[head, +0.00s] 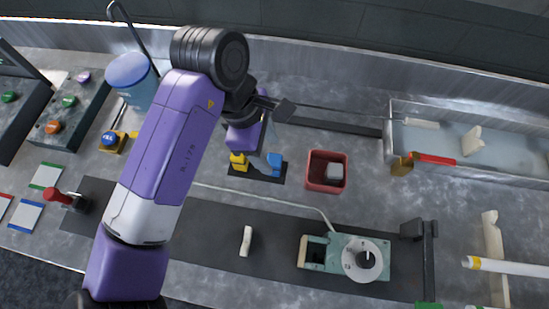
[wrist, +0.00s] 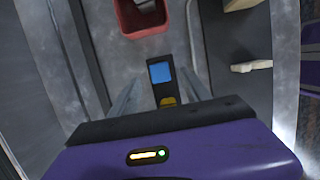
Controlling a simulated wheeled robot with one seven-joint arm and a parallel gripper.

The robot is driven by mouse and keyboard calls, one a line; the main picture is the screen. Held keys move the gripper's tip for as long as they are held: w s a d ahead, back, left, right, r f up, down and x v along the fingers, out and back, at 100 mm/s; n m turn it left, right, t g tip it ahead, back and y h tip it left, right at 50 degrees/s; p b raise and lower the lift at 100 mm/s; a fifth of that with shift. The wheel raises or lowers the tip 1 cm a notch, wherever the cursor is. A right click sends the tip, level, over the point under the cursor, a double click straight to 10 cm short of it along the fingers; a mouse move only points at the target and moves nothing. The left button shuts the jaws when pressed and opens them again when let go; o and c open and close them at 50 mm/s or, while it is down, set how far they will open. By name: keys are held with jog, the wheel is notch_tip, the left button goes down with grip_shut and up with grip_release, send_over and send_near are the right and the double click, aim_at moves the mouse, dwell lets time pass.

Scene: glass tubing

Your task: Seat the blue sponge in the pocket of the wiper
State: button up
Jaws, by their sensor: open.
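A blue block (head: 275,160), which looks like the sponge, sits on a small dark mat beside a yellow block (head: 238,161). In the wrist view the blue block (wrist: 160,72) shows as a blue square on the dark mat, with part of the yellow block (wrist: 168,101) nearer my gripper body. My gripper (head: 260,163) is above this mat, pointing down. In the wrist view its two grey fingers (wrist: 161,90) stand apart on either side of the mat, with nothing held between them. I cannot tell for certain which object is the wiper or its pocket.
A red bin (head: 311,184) holding a grey block stands right of the mat. A green device with a dial (head: 363,259) and a white piece (head: 247,241) sit on the front dark strip. A blue canister (head: 130,85) stands at left; a metal trough (head: 470,141) is at right.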

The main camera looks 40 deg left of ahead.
aim_at(274, 159)
jog(key=shift+x, duration=1.8)
grip_shut()
jog(key=shift+r, duration=0.1)
notch_tip(274, 159, up, 20)
